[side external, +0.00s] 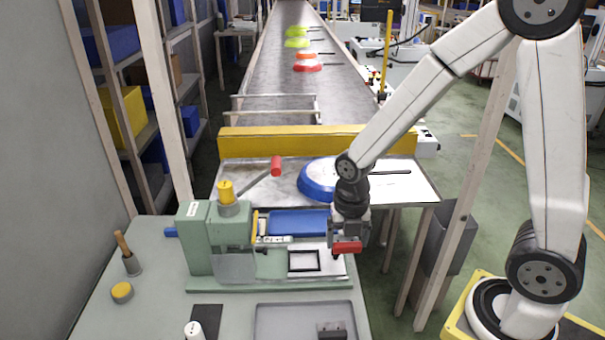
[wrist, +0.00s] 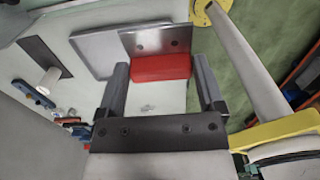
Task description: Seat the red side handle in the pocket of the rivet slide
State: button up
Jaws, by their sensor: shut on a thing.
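The red side handle (side external: 347,247) is in my gripper (side external: 348,238), above the right end of the rivet slide (side external: 336,268). In the wrist view the red handle (wrist: 160,67) lies across between the two dark fingers of my gripper (wrist: 161,75). A grey plate with two holes (wrist: 155,40) adjoins its far side. The slide's pocket (side external: 303,261) shows as a black-edged rectangle on a pale plate, empty, to the left of the handle. I cannot tell the exact height of the handle above the slide.
The green rivet press (side external: 197,240) stands left of the slide, with a red-ended lever (side external: 276,166). A blue pan (side external: 312,191) lies on the metal table behind. A grey tray (side external: 275,322) is at the front. A blue tray (side external: 297,222) lies behind the slide.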

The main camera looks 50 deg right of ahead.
jog(key=shift+s+r, duration=0.25)
jog(key=shift+s, duration=0.35)
jog(key=shift+s+r, duration=0.25)
jog(key=shift+s, duration=0.3)
jog(key=shift+w, duration=0.15)
jog(key=shift+w+f, duration=0.15)
jog(key=shift+w, duration=0.4)
jog(key=g+y, duration=0.2)
send_over(304, 265)
notch_tip(304, 265, down, 6)
jog(key=shift+w+d, duration=0.15)
jog(key=shift+f, duration=0.15)
jog(key=shift+f, duration=2.25)
jog(key=shift+f, duration=1.1)
jog(key=o, duration=1.1)
